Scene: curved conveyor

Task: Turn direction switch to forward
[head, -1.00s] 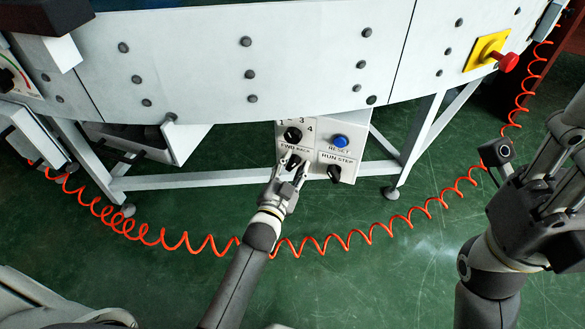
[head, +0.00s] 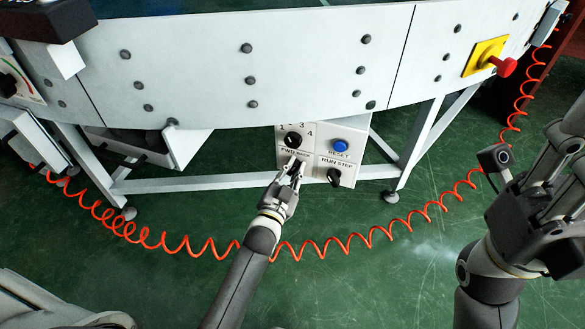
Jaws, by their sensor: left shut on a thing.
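A white control panel (head: 349,173) hangs below the conveyor's curved side in the head view. The direction switch sits at its lower left, under a label starting with "FWD"; my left gripper covers most of it, so its exact angle is hidden. My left gripper (head: 295,172) reaches up to the panel and is shut on the direction switch. My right gripper (head: 548,195) is at the right edge, far from the panel, and its fingers are partly cut off.
The panel also has a black numbered dial (head: 293,140), a blue reset button (head: 340,145) and a run/step switch (head: 334,177). A red emergency button (head: 505,67) on a yellow plate is at upper right. An orange coiled cable (head: 345,241) crosses the floor.

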